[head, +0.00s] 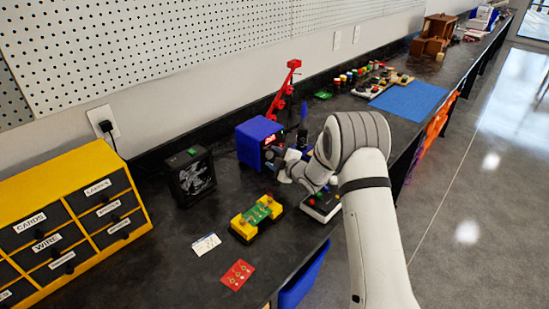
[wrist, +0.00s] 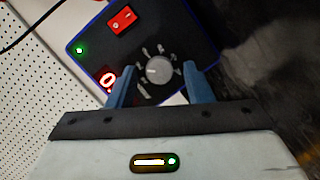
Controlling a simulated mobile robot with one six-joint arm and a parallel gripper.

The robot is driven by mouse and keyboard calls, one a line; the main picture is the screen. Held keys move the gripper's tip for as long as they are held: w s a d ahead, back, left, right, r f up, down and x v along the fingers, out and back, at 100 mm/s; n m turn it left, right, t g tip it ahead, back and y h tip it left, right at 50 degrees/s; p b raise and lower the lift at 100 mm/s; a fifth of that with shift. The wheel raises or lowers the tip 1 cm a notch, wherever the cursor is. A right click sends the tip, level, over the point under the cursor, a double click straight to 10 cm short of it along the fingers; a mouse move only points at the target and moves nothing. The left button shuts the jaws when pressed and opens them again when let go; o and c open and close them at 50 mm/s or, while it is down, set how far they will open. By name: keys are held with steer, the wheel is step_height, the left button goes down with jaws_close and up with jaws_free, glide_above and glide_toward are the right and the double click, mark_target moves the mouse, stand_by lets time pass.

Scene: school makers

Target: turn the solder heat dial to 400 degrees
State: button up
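The solder station is a blue box (head: 258,140) on the black bench in the head view. Its dark front panel fills the upper wrist view. The heat dial (wrist: 160,70) is a grey round knob with white marks around it; I cannot read its setting. A red display (wrist: 108,78) beside it shows what looks like a 0, partly hidden by a finger. My gripper (wrist: 163,72) is open, with its blue fingers apart on either side of the dial, and gaps show between them and the knob. In the head view my gripper (head: 277,163) is at the station's front.
A red switch (wrist: 122,19) and a green light (wrist: 79,50) are on the same panel. A black fan box (head: 190,175) stands left of the station. A yellow holder with a green board (head: 257,216) and a button box (head: 322,204) stand near my arm.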

steer(key=shift+f, duration=0.1)
steer(key=c, duration=0.9)
steer(key=shift+m+g, duration=0.3)
steer(key=shift+m, duration=0.2)
steer(key=m+p, duration=0.1)
steer(key=m+g+p, duration=0.1)
steer(key=m, duration=0.1)
steer(key=shift+d+r+y, duration=0.15)
steer(key=shift+r+y, duration=0.05)
steer(key=shift+y, duration=0.1)
steer(key=shift+w+f+m+g+y+p, duration=0.15)
steer(key=shift+m+g+y+p, duration=0.5)
steer(key=shift+m+p, duration=0.8)
steer(key=shift+m, duration=0.25)
steer(key=o, duration=1)
steer(key=shift+r, duration=0.2)
